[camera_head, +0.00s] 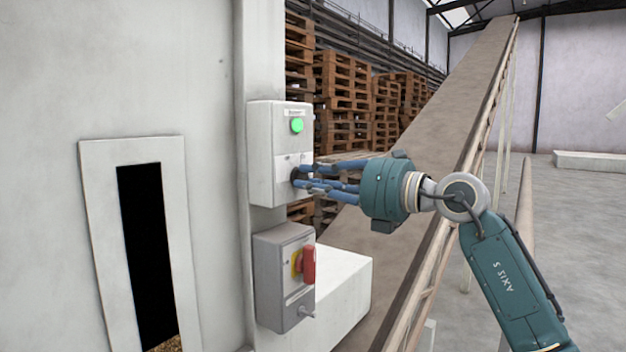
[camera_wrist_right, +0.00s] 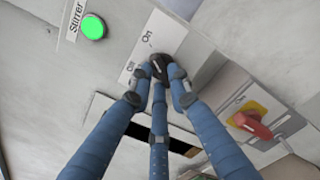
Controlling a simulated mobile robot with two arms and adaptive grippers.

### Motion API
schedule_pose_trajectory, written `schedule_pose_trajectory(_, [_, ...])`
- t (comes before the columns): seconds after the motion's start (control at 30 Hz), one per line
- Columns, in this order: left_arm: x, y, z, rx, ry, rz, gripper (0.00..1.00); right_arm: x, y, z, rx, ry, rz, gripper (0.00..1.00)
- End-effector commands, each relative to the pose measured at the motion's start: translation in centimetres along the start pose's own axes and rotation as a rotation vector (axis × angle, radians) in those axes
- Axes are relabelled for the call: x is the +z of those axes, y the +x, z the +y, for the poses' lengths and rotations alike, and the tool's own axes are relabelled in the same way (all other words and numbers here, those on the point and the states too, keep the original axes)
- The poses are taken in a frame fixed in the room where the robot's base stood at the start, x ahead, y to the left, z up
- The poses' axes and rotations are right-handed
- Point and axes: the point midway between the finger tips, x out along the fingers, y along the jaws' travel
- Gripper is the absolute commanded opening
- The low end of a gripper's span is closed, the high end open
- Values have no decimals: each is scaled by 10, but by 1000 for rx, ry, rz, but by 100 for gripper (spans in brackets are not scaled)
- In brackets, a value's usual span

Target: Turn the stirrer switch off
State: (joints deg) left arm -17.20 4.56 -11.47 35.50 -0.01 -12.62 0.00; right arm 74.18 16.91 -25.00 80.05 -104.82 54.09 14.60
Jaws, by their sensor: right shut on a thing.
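The stirrer control box (camera_head: 268,150) is a pale box on the white machine wall, with a lit green lamp (camera_head: 297,125) on its upper part. The wrist view shows the label "Stirrer" beside the lit green lamp (camera_wrist_right: 93,27). Below the lamp is a black rotary switch (camera_wrist_right: 157,68) on a plate marked "On" and "Off". My right gripper (camera_head: 300,179) has its blue fingers shut around this switch; they hide most of it, so its exact setting cannot be told. The fingers also show in the wrist view (camera_wrist_right: 160,80). My left gripper is not in view.
A grey box (camera_head: 274,290) with a red handle (camera_head: 308,264) on a yellow plate sits just below the stirrer box. A dark window slot (camera_head: 148,250) is at left. A sloping conveyor (camera_head: 440,120) and stacked pallets (camera_head: 340,90) stand behind.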

Motion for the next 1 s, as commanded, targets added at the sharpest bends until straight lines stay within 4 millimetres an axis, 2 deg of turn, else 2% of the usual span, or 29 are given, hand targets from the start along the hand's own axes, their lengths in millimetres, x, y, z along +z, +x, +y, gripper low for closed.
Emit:
schedule_pose_trajectory(0.27, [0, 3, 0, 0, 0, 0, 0, -1, 0, -1, -2, -35, 0, 0])
schedule_pose_trajectory(0.47, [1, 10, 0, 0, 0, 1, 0, -2, -1, -2, -3, -141, 0, 0])
schedule_pose_trajectory(1.0, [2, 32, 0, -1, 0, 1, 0, -3, -1, -4, -3, -632, -1, 0])
